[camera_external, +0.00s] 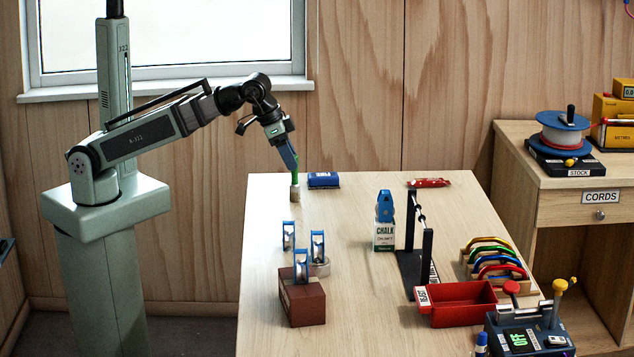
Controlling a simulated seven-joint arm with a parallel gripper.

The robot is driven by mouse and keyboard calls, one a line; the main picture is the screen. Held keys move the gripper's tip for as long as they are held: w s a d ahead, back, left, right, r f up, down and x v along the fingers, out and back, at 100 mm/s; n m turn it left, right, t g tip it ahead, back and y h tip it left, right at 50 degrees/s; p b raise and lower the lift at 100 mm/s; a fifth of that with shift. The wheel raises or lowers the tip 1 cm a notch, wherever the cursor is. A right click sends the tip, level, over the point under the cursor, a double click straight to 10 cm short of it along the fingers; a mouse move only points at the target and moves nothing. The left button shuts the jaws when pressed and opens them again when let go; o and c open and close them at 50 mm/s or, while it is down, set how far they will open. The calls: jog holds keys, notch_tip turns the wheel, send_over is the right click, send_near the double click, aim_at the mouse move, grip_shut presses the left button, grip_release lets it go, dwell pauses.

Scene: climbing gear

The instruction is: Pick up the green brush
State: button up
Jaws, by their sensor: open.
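The green brush (295,180) stands upright near the back left corner of the table, with a tan lower part resting on the tabletop. My gripper (293,168) reaches down over it from the upper left, with its blue fingers open at the top of the green part. The fingers hide some of the brush's upper end. I cannot tell whether they touch it.
A blue block (323,180) lies just right of the brush. A chalk bottle (384,222), a black stand (412,262) and a red tray (456,304) are farther right. The table's middle (345,215) is clear.

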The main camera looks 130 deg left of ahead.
aim_at(295, 178)
jog(key=shift+f, duration=0.1)
jog(key=shift+x, duration=2.55)
jog(key=shift+w+d, duration=0.1)
grip_shut()
